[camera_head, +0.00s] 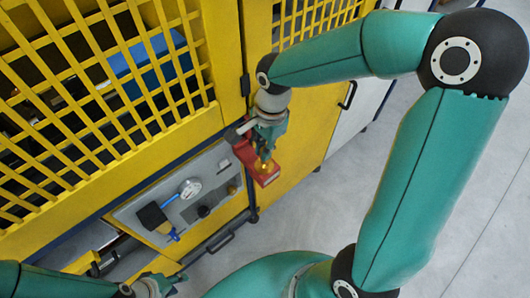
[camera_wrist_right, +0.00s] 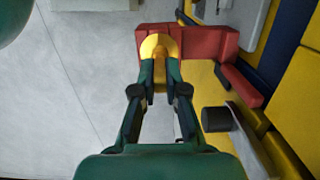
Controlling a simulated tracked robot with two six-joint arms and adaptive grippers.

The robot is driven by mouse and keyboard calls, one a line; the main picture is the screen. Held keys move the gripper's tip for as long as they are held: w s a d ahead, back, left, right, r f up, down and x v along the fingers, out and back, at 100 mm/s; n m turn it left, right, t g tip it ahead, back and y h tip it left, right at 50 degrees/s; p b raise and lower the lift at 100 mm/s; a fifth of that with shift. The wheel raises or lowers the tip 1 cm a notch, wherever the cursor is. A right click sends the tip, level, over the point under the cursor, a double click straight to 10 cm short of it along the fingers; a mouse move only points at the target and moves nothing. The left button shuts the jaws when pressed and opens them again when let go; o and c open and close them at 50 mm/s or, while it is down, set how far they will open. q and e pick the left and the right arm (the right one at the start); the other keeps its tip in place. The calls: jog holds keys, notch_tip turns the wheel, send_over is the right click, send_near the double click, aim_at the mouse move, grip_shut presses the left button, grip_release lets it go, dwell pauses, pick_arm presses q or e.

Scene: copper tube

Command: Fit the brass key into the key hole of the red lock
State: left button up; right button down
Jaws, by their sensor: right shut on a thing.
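The red lock (camera_head: 243,151) is on the front of the yellow cabinet, near its corner post. In the right wrist view the red lock (camera_wrist_right: 208,40) lies just beyond the fingertips. My right gripper (camera_wrist_right: 160,70) is shut on the brass key (camera_wrist_right: 158,45), whose round yellow head shows between the tips. In the head view my right gripper (camera_head: 267,148) is right at the lock, with the key (camera_head: 264,166) in front of its red face. The key's shaft and the key hole are hidden. My left gripper (camera_head: 158,285) is low at the left, away from the lock; its fingers are unclear.
Yellow mesh (camera_head: 100,80) covers the cabinet above. A black knob (camera_wrist_right: 217,119) is right of my right fingers. Grey floor is open at right.

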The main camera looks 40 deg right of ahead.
jog(key=shift+f, duration=1.35)
jog(key=c, duration=1.2)
grip_release()
jog(key=shift+f, duration=0.1)
notch_tip(320, 180, up, 12)
jog(key=d, duration=0.1)
jog(key=shift+d, duration=0.25)
